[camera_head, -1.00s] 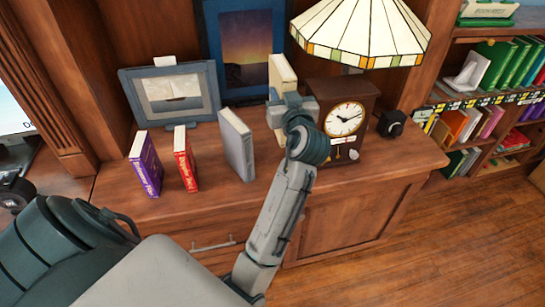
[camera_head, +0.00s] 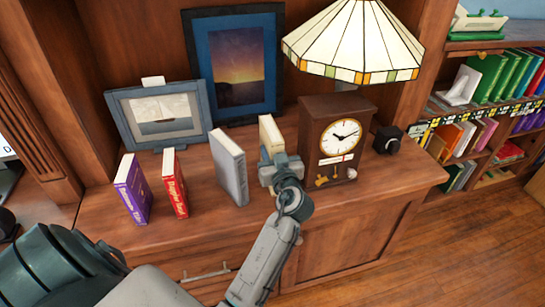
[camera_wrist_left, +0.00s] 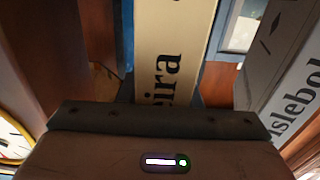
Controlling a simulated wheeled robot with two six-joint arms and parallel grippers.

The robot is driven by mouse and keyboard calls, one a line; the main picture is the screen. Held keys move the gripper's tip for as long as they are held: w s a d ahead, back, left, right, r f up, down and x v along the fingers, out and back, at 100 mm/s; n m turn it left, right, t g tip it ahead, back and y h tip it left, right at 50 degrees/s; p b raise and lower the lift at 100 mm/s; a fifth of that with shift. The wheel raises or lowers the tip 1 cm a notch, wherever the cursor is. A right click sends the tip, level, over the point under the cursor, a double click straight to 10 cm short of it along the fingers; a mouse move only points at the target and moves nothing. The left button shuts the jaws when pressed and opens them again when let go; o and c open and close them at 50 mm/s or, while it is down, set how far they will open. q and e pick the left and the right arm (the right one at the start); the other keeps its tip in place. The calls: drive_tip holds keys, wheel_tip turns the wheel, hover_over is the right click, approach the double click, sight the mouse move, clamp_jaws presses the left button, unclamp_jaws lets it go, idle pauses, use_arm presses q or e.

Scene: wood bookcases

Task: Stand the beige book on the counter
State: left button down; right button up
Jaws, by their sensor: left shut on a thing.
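The beige book (camera_head: 270,132) is upright at the counter (camera_head: 215,215), between a grey book (camera_head: 230,168) and the clock. My left gripper (camera_head: 279,168) is shut on the beige book from the front. In the left wrist view the book's beige spine (camera_wrist_left: 172,50) with dark lettering rises between the jaws. The book's lower end is hidden behind the gripper, so I cannot tell whether it touches the counter. My right gripper is not in view.
A purple book (camera_head: 134,190) and a red book (camera_head: 175,183) stand to the left. A wooden clock (camera_head: 335,140) stands close on the right, with a lamp (camera_head: 355,45) behind it. Two framed pictures (camera_head: 160,112) (camera_head: 237,65) stand at the back. The counter's front strip is clear.

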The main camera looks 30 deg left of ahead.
use_arm(q)
drive_tip(key=shift+f, duration=0.85)
drive_tip(key=c, duration=1.1)
unclamp_jaws()
drive_tip(key=shift+f, duration=0.1)
drive_tip(key=shift+o, duration=0.3)
